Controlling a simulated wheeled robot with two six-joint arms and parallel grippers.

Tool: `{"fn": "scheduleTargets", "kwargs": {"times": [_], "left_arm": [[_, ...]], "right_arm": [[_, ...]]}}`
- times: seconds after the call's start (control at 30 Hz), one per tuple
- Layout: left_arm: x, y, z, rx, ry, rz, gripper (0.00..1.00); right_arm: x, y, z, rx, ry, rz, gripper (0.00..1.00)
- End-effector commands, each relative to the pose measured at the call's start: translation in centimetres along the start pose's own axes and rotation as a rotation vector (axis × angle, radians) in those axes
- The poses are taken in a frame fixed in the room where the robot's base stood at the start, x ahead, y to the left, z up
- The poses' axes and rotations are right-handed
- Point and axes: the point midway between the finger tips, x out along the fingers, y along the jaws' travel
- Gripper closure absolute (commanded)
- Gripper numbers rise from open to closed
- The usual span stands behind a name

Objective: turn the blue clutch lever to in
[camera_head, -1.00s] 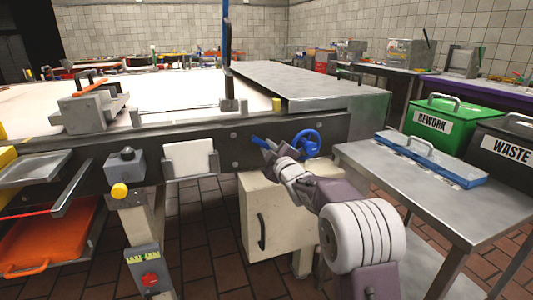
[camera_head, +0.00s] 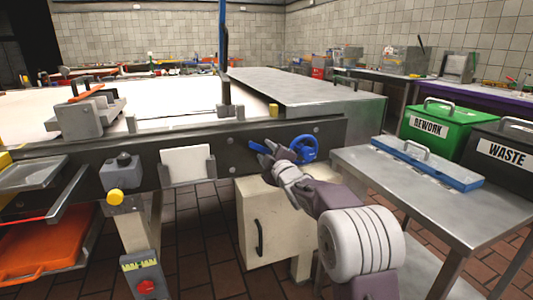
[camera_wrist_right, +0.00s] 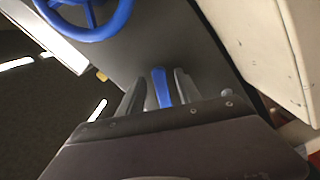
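The blue clutch lever (camera_head: 256,146) is a short blue bar on the dark front rail of the long table, just left of a blue handwheel (camera_head: 310,142). My right gripper (camera_head: 270,150) is at the lever, in front of the rail. In the right wrist view the lever (camera_wrist_right: 161,86) stands between my two dark fingers (camera_wrist_right: 158,92), with narrow gaps beside it, so the gripper looks open around it. The lever's lower end is hidden behind the gripper body. The handwheel (camera_wrist_right: 90,18) is at the top left there. My left gripper is not in view.
A cream cabinet (camera_head: 262,225) stands below the rail. A white card (camera_head: 187,163) hangs on the rail to the left.

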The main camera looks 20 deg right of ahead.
Motion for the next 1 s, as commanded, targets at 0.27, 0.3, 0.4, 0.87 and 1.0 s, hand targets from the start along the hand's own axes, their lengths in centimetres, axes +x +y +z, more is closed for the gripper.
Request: {"fn": "scheduleTargets", "kwargs": {"times": [0.27, 0.3, 0.4, 0.87, 1.0], "left_arm": [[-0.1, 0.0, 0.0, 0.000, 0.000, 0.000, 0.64], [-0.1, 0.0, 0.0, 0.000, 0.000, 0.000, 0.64], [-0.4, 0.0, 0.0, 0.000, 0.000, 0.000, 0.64], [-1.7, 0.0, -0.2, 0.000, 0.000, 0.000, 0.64], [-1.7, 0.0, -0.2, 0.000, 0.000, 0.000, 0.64]], "right_arm": [[-0.2, 0.0, 0.0, 0.002, -0.001, 0.000, 0.60], [-0.5, 0.1, 0.0, 0.002, 0.000, 0.000, 0.60], [-1.8, 0.1, -0.1, 0.002, -0.001, -0.001, 0.60], [-9.0, 0.1, 0.0, 0.001, -0.001, 0.000, 0.60], [-9.1, 0.0, 0.0, 0.001, -0.001, 0.000, 0.60]]}}
